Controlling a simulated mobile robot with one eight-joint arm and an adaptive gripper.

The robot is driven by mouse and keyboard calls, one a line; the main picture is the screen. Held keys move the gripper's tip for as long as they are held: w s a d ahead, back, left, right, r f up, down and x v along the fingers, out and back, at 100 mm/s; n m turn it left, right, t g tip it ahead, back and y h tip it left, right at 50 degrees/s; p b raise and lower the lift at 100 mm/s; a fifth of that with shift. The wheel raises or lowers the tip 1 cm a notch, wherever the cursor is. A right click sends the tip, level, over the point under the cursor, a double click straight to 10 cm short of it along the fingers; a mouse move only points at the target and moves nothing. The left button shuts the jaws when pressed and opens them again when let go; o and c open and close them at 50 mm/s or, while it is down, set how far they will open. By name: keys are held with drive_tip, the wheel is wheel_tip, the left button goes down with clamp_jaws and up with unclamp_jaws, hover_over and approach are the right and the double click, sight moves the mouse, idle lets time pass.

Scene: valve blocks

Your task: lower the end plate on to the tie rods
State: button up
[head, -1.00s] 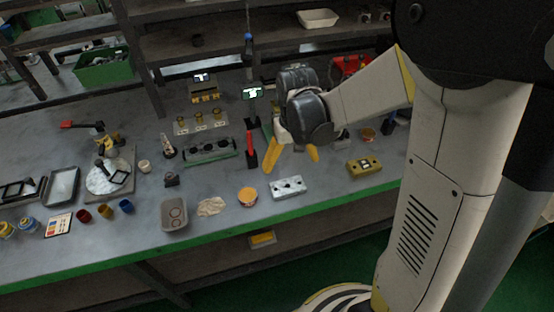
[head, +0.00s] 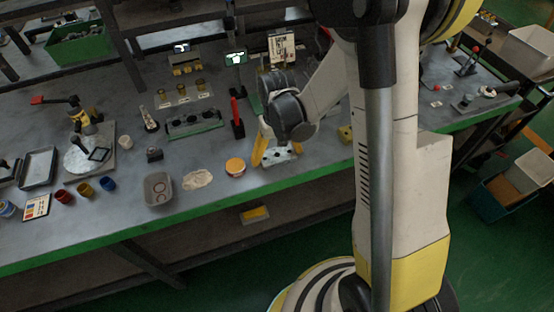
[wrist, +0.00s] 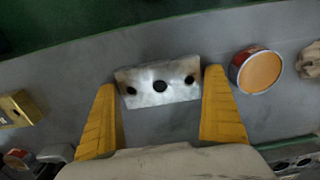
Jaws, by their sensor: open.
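The end plate looks like a silver rectangular block with a row of three dark holes. It lies flat on the bench near the front edge in the head view (head: 283,156) and between my fingers in the wrist view (wrist: 143,78). My gripper (head: 277,153) points down over it, with yellow fingers open on either side of the plate (wrist: 160,82). A gap shows at each end, so the plate is not held. A dark block row with round openings on a green-edged base (head: 193,123) stands further back left. I cannot make out the tie rods clearly.
An orange-topped tin (head: 235,167) stands just left of the plate. A red upright tool (head: 236,115) stands behind it. A yellow block (wrist: 17,110) lies on the plate's other side. A grey tray (head: 158,189) and a beige cloth-like heap (head: 197,179) lie further left.

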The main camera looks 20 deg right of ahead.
drive_tip(key=shift+r, duration=0.1)
drive_tip(key=c, duration=1.1)
